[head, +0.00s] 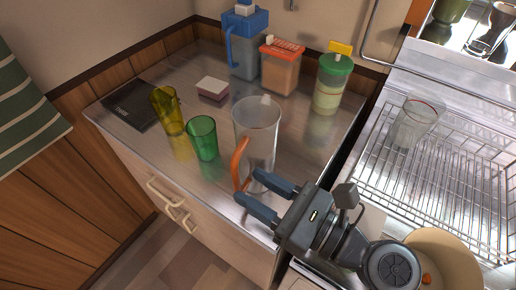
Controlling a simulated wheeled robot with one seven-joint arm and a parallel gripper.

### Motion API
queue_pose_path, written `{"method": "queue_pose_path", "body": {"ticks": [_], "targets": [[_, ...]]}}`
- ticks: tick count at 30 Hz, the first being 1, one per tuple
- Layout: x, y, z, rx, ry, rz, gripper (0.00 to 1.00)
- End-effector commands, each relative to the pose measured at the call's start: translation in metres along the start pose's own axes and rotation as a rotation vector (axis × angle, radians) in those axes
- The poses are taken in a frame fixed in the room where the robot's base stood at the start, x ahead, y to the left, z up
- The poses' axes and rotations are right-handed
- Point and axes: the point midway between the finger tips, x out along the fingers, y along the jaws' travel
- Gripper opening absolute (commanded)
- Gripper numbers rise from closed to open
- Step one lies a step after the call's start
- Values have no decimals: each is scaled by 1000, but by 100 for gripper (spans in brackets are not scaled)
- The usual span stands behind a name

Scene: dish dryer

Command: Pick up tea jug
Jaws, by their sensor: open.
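A tall clear jug (262,123) with an orange handle (238,163) stands upright on the metal countertop (310,140). It looks empty, and its handle faces front left. My gripper (246,186) is open, low in front of this jug. Its two blue-grey fingertips are close to the lower end of the handle; I cannot tell whether they touch it. Another jug (246,52), with a blue lid and blue handle, stands at the back against the wall. Which one is the tea jug is not marked.
A green glass (203,139) and a yellow glass (167,111) stand left of the clear jug. Orange-lidded (281,72) and green-lidded (328,92) containers stand behind it. A wire dish rack (440,170) holding a glass (412,124) is at the right.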

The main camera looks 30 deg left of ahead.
Motion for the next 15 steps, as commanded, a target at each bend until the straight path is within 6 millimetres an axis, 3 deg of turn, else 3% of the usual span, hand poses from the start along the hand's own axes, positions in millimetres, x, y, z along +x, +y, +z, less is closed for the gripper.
{"method": "queue_pose_path", "body": {"ticks": [15], "targets": [[60,4,-1,-2,1,0,43]]}}
